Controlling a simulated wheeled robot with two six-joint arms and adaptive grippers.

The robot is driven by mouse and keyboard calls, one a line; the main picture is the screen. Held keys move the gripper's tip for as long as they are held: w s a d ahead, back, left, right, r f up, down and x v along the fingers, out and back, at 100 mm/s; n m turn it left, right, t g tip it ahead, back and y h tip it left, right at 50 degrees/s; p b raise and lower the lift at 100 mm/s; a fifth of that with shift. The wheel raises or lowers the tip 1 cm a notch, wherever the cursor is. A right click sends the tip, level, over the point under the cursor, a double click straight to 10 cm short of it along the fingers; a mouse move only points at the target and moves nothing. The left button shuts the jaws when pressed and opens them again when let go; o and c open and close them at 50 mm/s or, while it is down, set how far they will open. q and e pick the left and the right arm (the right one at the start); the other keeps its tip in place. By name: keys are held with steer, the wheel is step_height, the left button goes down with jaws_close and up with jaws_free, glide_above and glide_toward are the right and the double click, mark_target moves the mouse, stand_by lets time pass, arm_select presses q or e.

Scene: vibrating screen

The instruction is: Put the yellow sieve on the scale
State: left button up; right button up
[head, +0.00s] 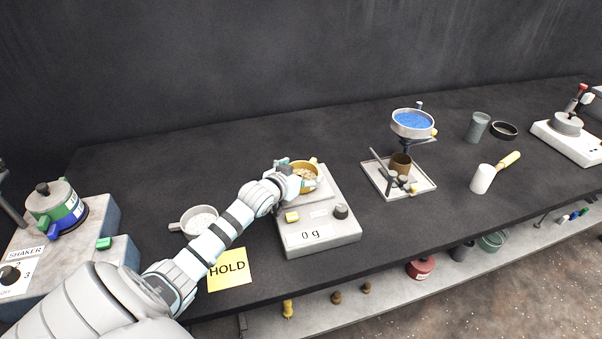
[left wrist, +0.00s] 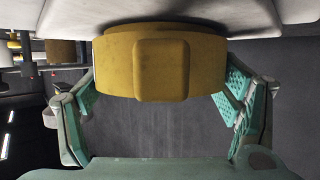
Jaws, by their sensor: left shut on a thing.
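The yellow sieve (head: 306,169) holds pale grains and is upright over the pan of the scale (head: 318,236). The scale's display reads 0 g. I cannot tell whether the sieve touches the pan. My left gripper (head: 296,178) is shut on the sieve from its near left side and covers part of it. In the left wrist view the sieve (left wrist: 112,68), with a block-like tab in front, is between the two green-padded fingers of the gripper (left wrist: 160,95), close against the pale scale surface. My right gripper is not in view.
A pale pan with a handle (head: 199,221) and a yellow HOLD note (head: 228,269) lie left of the scale. A shaker (head: 60,245) stands far left. Right of the scale are a tray (head: 420,192), a blue-filled bowl (head: 412,131) and a white cylinder (head: 482,179).

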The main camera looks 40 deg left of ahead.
arm_select(q)
steer(key=o, duration=1.2)
steer(key=shift+s+r, duration=0.1)
steer(key=p+v, duration=0.3)
steer(key=v, duration=0.8)
steer(key=shift+r, duration=0.15)
steer(key=shift+s+d+r+p, duration=0.1)
steer(key=shift+s+r+p, duration=0.05)
steer(key=shift+s+p, duration=0.2)
steer(key=shift+w, duration=0.1)
